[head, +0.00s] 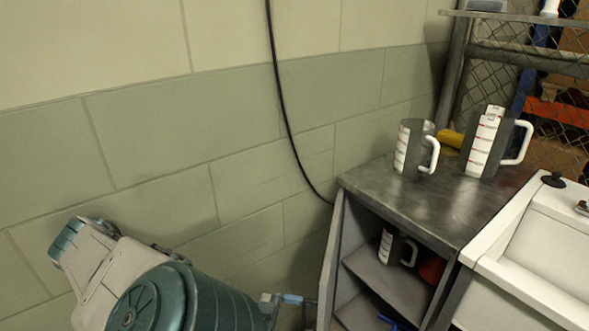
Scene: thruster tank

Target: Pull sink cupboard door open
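The white sink (545,240) stands at the right edge, cut off by the frame. Its pale front (482,312) shows only in a small part at the bottom right. I cannot make out a cupboard door or a handle there; the lower part is out of view. Neither of my grippers is in view, so their distance from the sink cannot be seen.
A grey worktop (440,208) with open shelves (385,278) adjoins the sink on the left. Measuring jugs (409,150) stand on it, and another jug (387,246) is inside. A teal ribbed drum (215,302) fills the lower left. A black cable (284,115) hangs along the wall.

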